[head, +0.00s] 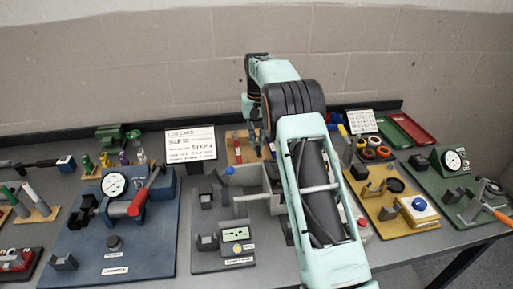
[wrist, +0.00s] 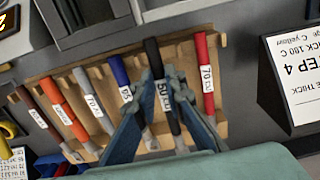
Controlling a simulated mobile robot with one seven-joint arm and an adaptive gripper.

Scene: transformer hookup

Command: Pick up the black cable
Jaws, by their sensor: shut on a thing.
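In the head view the rack (head: 234,156) is partly hidden behind my arm, and the black cable cannot be made out.
A red cable (wrist: 204,75) lies close on the right and a blue cable (wrist: 119,70) on the left, with orange, brown and grey ones further left. A step card (wrist: 292,75) stands right of the rack. Blue (head: 160,240) and yellow (head: 432,222) fixture boards flank my arm.

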